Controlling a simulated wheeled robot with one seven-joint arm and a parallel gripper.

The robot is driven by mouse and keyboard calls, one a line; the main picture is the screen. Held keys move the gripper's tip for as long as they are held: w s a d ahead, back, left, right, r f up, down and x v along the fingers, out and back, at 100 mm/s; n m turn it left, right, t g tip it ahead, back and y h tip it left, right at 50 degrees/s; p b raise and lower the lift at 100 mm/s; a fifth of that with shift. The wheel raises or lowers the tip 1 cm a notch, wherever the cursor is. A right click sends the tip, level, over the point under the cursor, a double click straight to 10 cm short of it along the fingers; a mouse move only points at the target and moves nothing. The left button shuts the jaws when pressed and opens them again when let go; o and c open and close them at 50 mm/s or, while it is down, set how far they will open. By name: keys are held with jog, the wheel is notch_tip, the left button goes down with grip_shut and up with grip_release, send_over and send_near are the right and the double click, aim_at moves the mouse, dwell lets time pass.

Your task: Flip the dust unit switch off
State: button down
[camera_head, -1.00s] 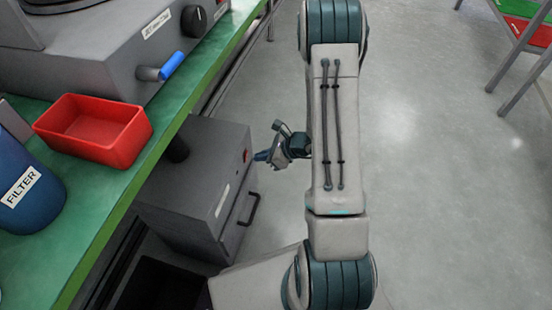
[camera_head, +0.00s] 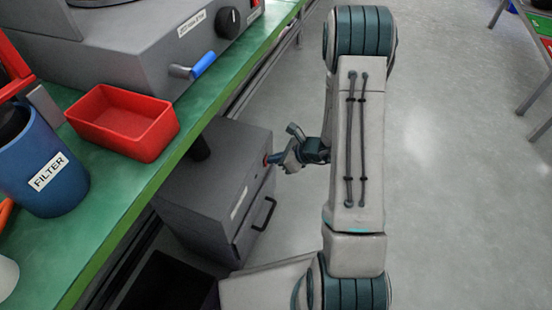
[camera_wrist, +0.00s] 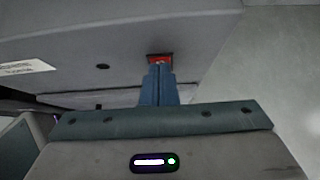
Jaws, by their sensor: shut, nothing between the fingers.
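The dust unit (camera_head: 215,185) is a dark grey box with a black handle, standing under the edge of the green bench. Its red switch (camera_wrist: 160,57) sits in a dark frame on the unit's face in the wrist view. My gripper (camera_wrist: 159,68) is shut and empty, its blue fingers pointing at the switch. The fingertips overlap the switch's lower part, and I cannot tell for sure whether they touch it. In the head view my gripper (camera_head: 272,160) is at the unit's front face, with the switch mostly hidden behind the fingertips. The switch's position is not clear.
The green bench (camera_head: 115,205) carries a red bin (camera_head: 125,120), a blue FILTER container (camera_head: 42,165) and a grey machine (camera_head: 150,50) with a blue-handled lever (camera_head: 203,64). A black open bin (camera_head: 165,285) is below the bench.

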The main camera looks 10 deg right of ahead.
jog(key=shift+r+p, duration=0.4)
jog(key=shift+r, duration=0.4)
jog(key=p+v, duration=0.4)
jog(key=v, duration=0.9)
jog(key=shift+r, duration=0.15)
jog(key=shift+a, duration=0.1)
